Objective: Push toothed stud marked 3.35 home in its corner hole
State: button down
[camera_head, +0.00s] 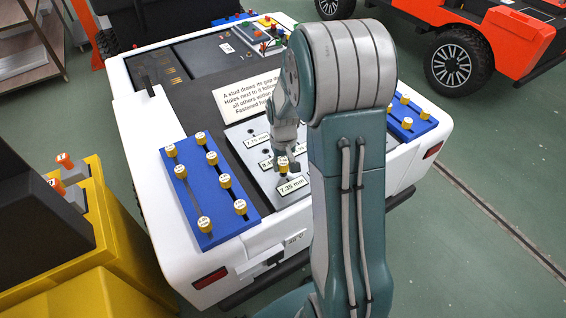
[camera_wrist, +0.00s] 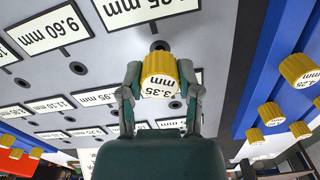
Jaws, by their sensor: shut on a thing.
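The yellow toothed stud marked 3.35 (camera_wrist: 160,76) is between the two fingers of my gripper (camera_wrist: 160,92), its labelled end facing the wrist camera. My gripper is shut on it. A dark hole (camera_wrist: 160,45) in the grey plate (camera_wrist: 215,50) shows just beyond the stud in the wrist view; I cannot tell how deep the stud sits or whether it touches the plate. In the head view my gripper (camera_head: 285,160) is low over the plate's near end, by the 7.35 mm label (camera_head: 291,186), and the stud (camera_head: 283,163) is partly hidden.
A blue rack (camera_head: 190,195) with several yellow studs stands left of the plate, and another blue rack (camera_head: 420,128) stands right. White size labels and more holes cover the plate. My arm hides part of the cart (camera_head: 150,120). A yellow box (camera_head: 110,235) is at left.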

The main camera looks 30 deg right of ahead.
jog(key=shift+f, duration=1.3)
jog(key=shift+c, duration=1.1)
grip_release()
notch_tip(320, 180, up, 11)
jog(key=shift+w+f, duration=0.1)
jog(key=shift+f, duration=0.1)
jog(key=shift+r, duration=0.65)
